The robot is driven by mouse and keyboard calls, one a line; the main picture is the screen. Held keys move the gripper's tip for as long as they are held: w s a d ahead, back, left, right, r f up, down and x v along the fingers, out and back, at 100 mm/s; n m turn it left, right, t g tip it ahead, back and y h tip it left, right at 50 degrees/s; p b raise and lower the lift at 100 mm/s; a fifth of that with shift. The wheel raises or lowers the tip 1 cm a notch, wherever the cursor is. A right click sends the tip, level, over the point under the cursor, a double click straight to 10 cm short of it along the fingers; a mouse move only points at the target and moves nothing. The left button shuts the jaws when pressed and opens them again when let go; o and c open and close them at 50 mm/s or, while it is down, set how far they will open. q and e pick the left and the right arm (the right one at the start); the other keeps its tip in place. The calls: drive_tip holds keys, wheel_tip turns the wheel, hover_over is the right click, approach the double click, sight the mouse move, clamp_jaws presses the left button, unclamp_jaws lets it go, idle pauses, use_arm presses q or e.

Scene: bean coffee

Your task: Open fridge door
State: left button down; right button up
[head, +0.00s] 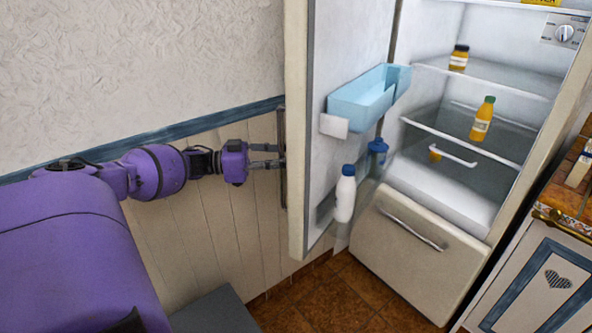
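The fridge door (305,130) stands wide open, swung out to the left, with its inner side facing right. A long upright handle (282,185) is on the door's outer side. My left gripper (268,156) is at this handle, coming from the left. Its two fingers are spread one above the other with a clear gap between them, and their tips reach the handle. I cannot tell whether they touch it. The fridge interior (455,130) is exposed on the right. My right gripper is not in view.
The door holds a blue bin (365,100), a white bottle (345,195) and a blue-capped bottle (377,155). Orange bottles (482,120) stand on the shelves. Below is a closed drawer (415,250). A cabinet (535,285) is at right, and a panelled wall (215,230) at left.

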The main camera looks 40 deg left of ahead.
use_arm(q)
drive_tip(key=shift+s+a+f+b, duration=0.1)
drive_tip(key=shift+a+f+b, duration=0.05)
drive_tip(key=shift+a, duration=0.3)
drive_tip(key=shift+s+a+f+b, duration=0.1)
drive_tip(key=shift+a+f+b, duration=0.05)
drive_tip(key=shift+a, duration=0.25)
drive_tip(key=c, duration=2)
unclamp_jaws()
drive_tip(key=shift+o, duration=1.3)
drive_tip(key=shift+s+a+r, duration=0.1)
drive_tip(key=shift+s, duration=0.1)
wheel_tip(320, 180, up, 10)
